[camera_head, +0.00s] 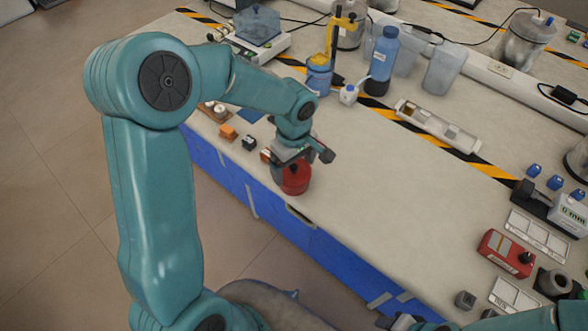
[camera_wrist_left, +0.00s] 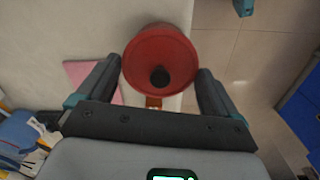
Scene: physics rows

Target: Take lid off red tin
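The red tin (camera_head: 296,180) stands near the front edge of the bench, under my left gripper (camera_head: 291,160). In the left wrist view the tin (camera_wrist_left: 178,42) shows from above as a red round top with a dark knob (camera_wrist_left: 160,77) in its middle. The fingers of my left gripper (camera_wrist_left: 158,68) are spread, one on each side of the red top. They are very close to its rim; I cannot tell whether they touch. My right gripper (camera_head: 402,322) is only partly visible at the bottom edge of the head view, and its fingers are unclear.
Small orange (camera_head: 228,132) and dark blocks lie left of the tin. A blue bottle (camera_head: 382,60), a yellow stand and clear containers stand farther back. A red box (camera_head: 506,252) and pale trays lie at the right. The bench (camera_head: 385,185) right of the tin is bare.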

